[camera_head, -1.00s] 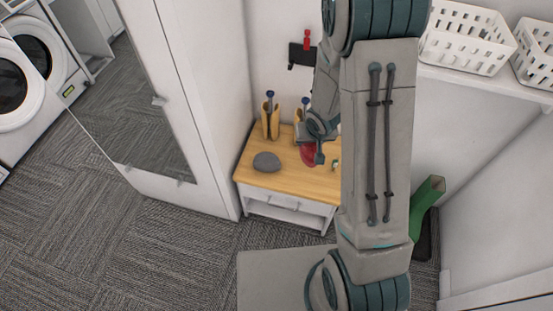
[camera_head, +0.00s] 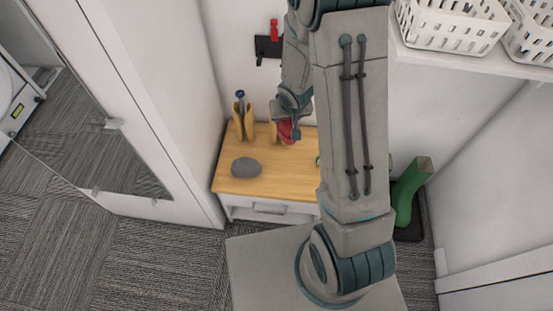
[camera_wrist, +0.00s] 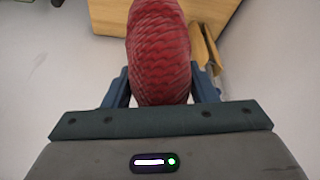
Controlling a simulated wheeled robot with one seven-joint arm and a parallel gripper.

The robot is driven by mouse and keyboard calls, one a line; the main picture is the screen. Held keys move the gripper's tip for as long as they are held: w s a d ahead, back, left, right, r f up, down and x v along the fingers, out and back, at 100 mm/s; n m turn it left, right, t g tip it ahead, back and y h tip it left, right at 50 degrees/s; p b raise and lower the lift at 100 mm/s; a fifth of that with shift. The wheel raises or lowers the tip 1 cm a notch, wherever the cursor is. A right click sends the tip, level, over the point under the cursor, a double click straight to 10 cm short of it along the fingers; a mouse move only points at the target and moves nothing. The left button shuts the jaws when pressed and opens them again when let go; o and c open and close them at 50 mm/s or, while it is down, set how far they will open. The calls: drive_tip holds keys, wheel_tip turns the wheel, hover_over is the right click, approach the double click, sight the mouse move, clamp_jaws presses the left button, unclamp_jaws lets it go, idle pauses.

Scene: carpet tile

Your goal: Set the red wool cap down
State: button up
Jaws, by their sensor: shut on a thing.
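The red wool cap (camera_wrist: 160,50) is held between the two blue fingers of my gripper (camera_wrist: 160,92) in the wrist view. In the head view the red cap (camera_head: 286,131) shows at the end of my arm, over the back of a small wooden-topped cabinet (camera_head: 265,186). My gripper (camera_head: 288,122) is shut on the cap. My arm hides part of the cabinet's right side. I cannot tell from the head view whether the cap touches the wooden top.
A grey rounded thing (camera_head: 246,168) lies on the wooden top at left. A wooden holder (camera_head: 243,124) with a blue-topped item stands behind it. A red item hangs on a black wall rack (camera_head: 268,46). White baskets (camera_head: 452,25) sit on a shelf at right.

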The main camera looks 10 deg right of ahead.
wheel_tip(320, 180, down, 23)
drive_tip(key=m+h+b, duration=0.1)
drive_tip(key=m+b, duration=0.2)
drive_tip(key=b, duration=3.3)
drive_tip(key=shift+w+r+b, duration=0.15)
drive_tip(key=shift+b, duration=0.2)
drive_tip(key=b, duration=0.5)
hover_over(284, 176)
wheel_tip(284, 176, down, 10)
drive_tip(key=shift+d+r, duration=0.1)
drive_tip(key=shift+r, duration=0.05)
drive_tip(key=o, duration=1)
